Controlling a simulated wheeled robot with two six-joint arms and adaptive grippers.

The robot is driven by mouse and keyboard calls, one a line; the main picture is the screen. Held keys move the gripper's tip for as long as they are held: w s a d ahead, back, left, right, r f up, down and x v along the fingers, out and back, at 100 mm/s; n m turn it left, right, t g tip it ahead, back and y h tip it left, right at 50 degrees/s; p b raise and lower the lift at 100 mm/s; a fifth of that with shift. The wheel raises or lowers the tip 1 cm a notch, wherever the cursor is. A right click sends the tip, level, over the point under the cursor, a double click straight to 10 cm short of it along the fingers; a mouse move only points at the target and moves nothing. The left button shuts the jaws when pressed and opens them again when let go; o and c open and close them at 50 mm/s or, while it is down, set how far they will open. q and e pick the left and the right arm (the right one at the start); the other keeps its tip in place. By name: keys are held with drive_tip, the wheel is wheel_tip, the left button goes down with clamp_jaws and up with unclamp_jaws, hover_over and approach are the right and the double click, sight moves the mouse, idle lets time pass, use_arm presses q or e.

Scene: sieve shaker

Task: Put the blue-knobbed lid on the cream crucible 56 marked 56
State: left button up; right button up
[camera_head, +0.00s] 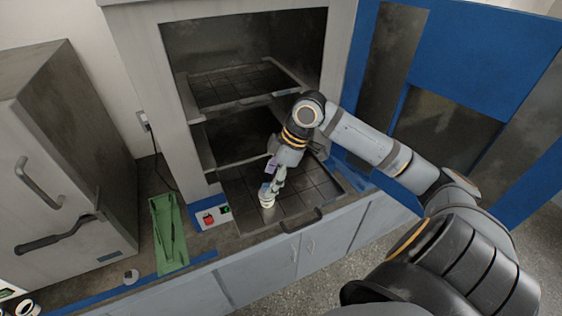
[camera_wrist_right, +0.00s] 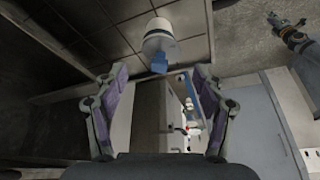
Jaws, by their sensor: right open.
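The cream crucible (camera_head: 267,204) stands upright on the pulled-out tray of the furnace-like cabinet. The blue-knobbed lid (camera_head: 265,188) sits on top of it. In the right wrist view the picture is upside down: the crucible (camera_wrist_right: 158,24) is at the top centre, with the blue knob (camera_wrist_right: 159,66) pointing down the picture. No number is readable on it. My right gripper (camera_wrist_right: 158,75) is open and empty; its fingers are apart from the lid. What seems to be my left gripper (camera_wrist_right: 287,26) shows small at the upper right, its jaws unclear.
The tray (camera_head: 300,197) has a front handle. The cabinet's blue door (camera_head: 475,60) stands open at right. A green holder (camera_head: 169,235) and a small round item (camera_head: 131,277) are on the counter at left, by a grey oven (camera_head: 70,160). A red switch (camera_head: 209,218) is beside the tray.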

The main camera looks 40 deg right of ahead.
drive_tip(key=b+v, duration=0.4)
drive_tip(key=v, duration=0.5)
drive_tip(key=shift+b, duration=0.4)
